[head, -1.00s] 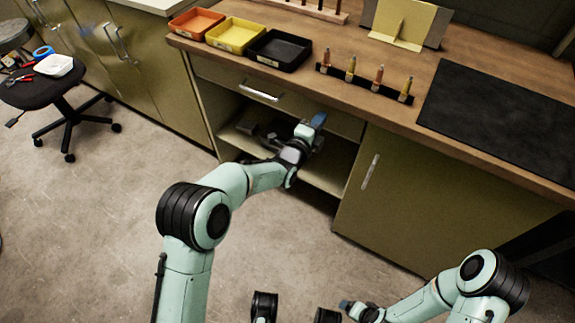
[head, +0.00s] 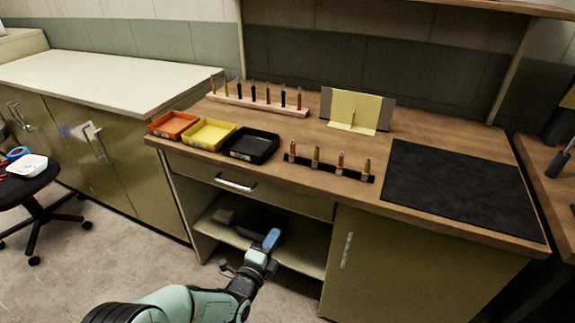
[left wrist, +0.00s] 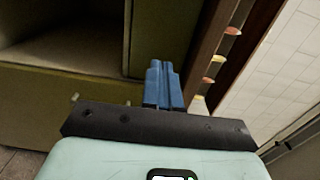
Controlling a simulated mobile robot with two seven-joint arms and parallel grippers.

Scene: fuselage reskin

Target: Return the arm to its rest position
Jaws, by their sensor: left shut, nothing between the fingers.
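My left gripper (head: 271,240) has blue fingers and is in front of the open shelf under the wooden workbench (head: 385,199). In the left wrist view its two blue fingers (left wrist: 162,84) lie side by side, shut, with nothing between them. The left arm (head: 190,302) reaches in from the bottom of the head view, pale green with black joints. My right gripper and right arm do not show in either view now.
The open shelf (head: 300,260) holds a dark bin (head: 262,222). A drawer with a handle (head: 236,183) is above it. On the bench are orange (head: 172,124), yellow (head: 208,133) and black trays (head: 251,145) and a black mat (head: 455,190). A stool (head: 35,188) stands left on open floor.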

